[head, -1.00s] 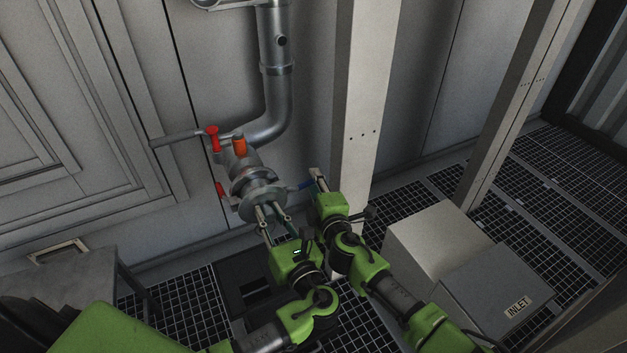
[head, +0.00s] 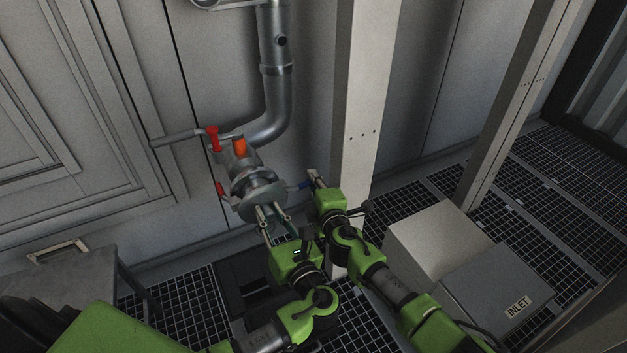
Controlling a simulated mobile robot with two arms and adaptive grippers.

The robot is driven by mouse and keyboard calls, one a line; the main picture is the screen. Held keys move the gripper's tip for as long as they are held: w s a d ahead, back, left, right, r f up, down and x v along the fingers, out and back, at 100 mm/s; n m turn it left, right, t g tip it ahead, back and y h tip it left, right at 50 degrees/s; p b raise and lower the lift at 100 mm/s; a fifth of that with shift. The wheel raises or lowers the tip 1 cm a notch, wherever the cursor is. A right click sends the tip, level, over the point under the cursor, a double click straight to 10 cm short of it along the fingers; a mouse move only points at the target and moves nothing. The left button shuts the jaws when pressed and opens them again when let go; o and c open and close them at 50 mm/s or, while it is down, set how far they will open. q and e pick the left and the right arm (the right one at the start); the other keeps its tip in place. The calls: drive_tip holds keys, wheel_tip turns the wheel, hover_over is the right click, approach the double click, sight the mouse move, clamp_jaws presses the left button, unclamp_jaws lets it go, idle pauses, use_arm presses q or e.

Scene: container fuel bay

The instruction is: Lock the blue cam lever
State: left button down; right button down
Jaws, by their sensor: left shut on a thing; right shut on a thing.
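The blue cam lever (head: 304,185) sticks out to the right from the grey metal coupling (head: 262,200) at the end of the pipe. My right gripper (head: 315,179) is shut on the outer end of the blue lever. A red lever (head: 219,188) is on the coupling's left side. My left gripper (head: 273,215) has its fingers at the front face of the coupling and is shut on a part there; the fingers hide exactly which part.
A red-handled valve (head: 212,137) and an orange knob (head: 239,146) sit above the coupling. A pale post (head: 362,110) stands close behind my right gripper. An INLET box (head: 500,290) and a pale box (head: 435,240) are at the right on grating.

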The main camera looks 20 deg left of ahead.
drive_tip(key=shift+w+a+r+n+g+y, duration=0.1)
drive_tip(key=shift+w+a+n+g+y, duration=0.3)
drive_tip(key=shift+n+g+y, duration=0.15)
drive_tip(key=c, duration=2)
unclamp_jaws()
drive_tip(key=shift+c, duration=0.2)
drive_tip(key=shift+d, duration=0.1)
drive_tip(key=shift+s+d+r, duration=0.25)
drive_tip(key=shift+d, duration=0.05)
drive_tip(key=v, duration=1.1)
drive_tip(key=shift+f, duration=0.2)
drive_tip(key=shift+s, duration=0.15)
drive_tip(key=shift+c, duration=0.3)
